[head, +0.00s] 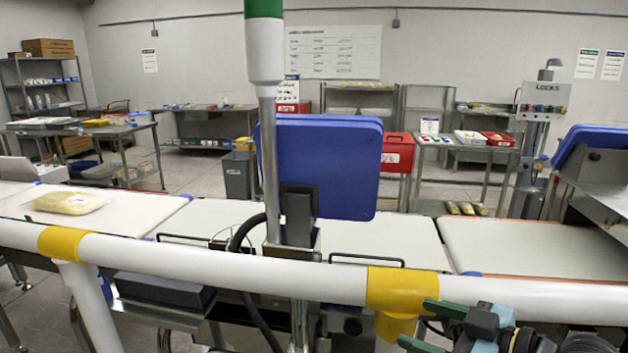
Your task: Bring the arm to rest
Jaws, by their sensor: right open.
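My right gripper (432,326) shows at the bottom right with its green fingertips pointing left. The fingers are apart, and nothing shows between them. It overlaps the lower edge of the white rail (230,267) in the picture, close to a yellow band (402,290). I cannot tell whether it touches the rail. The rest of the right arm is mostly cut off by the bottom edge. My left gripper is not in view.
The rail crosses the whole view in front of the conveyor belt (385,240). A bagged yellow product (68,203) lies on the belt at the left. A pole with a green and white top (264,50) and a blue panel (325,168) rise at the middle.

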